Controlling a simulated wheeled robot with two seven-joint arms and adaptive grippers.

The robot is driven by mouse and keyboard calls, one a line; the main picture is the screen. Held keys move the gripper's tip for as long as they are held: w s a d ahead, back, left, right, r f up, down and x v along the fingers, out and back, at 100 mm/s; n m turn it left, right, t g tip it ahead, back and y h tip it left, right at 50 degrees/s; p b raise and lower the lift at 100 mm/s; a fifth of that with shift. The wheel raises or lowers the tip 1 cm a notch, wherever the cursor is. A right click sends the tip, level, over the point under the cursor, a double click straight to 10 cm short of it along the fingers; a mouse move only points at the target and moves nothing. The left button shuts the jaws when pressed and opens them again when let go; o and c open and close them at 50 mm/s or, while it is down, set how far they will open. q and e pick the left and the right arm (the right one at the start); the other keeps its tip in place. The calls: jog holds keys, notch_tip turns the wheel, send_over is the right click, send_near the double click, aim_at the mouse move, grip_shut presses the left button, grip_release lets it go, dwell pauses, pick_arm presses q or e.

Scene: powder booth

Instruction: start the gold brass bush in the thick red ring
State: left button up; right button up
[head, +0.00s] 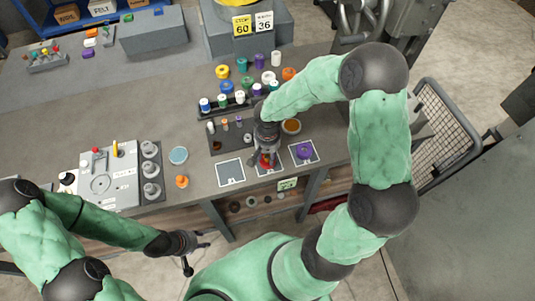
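The red ring (266,162) lies on the middle one of three white-bordered squares near the front edge of the bench. It is partly hidden by my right gripper (266,157), which points down right over it. I cannot make out the gold brass bush; the gripper hides whatever is between its fingers, and whether they are shut does not show. My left gripper (197,251) is in front of the bench, low and away from the ring, with its fingers spread and nothing seen between them.
A purple ring (304,151) lies on the right square; the left square (230,172) is empty. An amber dish (291,126) and a dark tray (228,137) of small parts stand close behind. Colored spools (242,66) stand further back. A grey fixture (108,178) stands left.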

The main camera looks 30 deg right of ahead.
jog(key=shift+o, duration=0.2)
notch_tip(320, 180, up, 12)
dwell(0.7)
